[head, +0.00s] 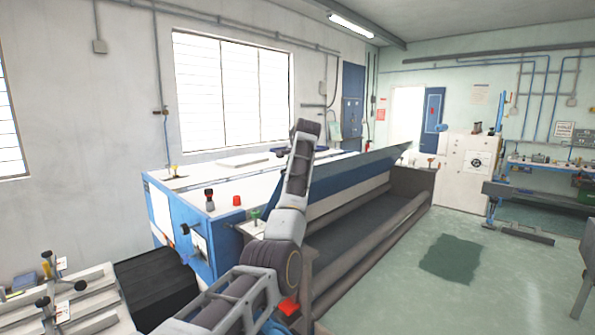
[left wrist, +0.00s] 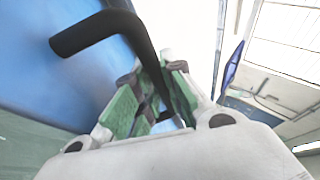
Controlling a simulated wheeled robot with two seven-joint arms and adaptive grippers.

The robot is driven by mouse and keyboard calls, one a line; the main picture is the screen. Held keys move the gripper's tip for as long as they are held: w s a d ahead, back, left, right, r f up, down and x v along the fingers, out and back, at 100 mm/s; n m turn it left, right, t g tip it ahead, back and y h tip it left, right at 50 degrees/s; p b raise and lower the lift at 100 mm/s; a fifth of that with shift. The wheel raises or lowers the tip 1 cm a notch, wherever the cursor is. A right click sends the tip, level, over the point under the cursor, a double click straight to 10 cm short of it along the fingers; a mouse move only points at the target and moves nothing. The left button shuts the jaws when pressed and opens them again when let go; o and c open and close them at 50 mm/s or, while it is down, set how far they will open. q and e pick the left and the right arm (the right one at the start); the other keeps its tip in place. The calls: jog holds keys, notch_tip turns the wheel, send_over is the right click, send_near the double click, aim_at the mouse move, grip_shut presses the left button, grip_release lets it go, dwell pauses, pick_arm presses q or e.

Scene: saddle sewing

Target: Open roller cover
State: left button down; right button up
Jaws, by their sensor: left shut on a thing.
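The roller machine's long blue cover (head: 350,176) stands tilted along the machine in the head view. Its broad blue surface also fills the left of the left wrist view (left wrist: 45,75). A bent black handle (left wrist: 95,32) comes off near that surface. My left gripper (left wrist: 155,98), with green pads, is shut on the handle, whose lower part runs between the fingers. In the head view my left arm crosses in front of the cover, and the gripper itself is hidden. My right gripper is in neither view.
Long grey rollers (head: 345,214) lie below the cover. A red knob (head: 236,200) and a green knob (head: 255,215) stand at the machine's near end. A black box (head: 155,285) is at the lower left. Green floor (head: 490,285) is open to the right.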

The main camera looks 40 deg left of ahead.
pick_arm(q)
jog(key=shift+a+r, duration=0.1)
jog(key=shift+r, duration=0.1)
jog(key=c, duration=1.5)
grip_release()
jog(key=shift+c, duration=0.2)
jog(key=shift+o, duration=0.3)
jog(key=shift+s+f, duration=0.1)
jog(key=shift+f, duration=0.05)
jog(key=v, duration=1.2)
jog(key=shift+f, duration=0.15)
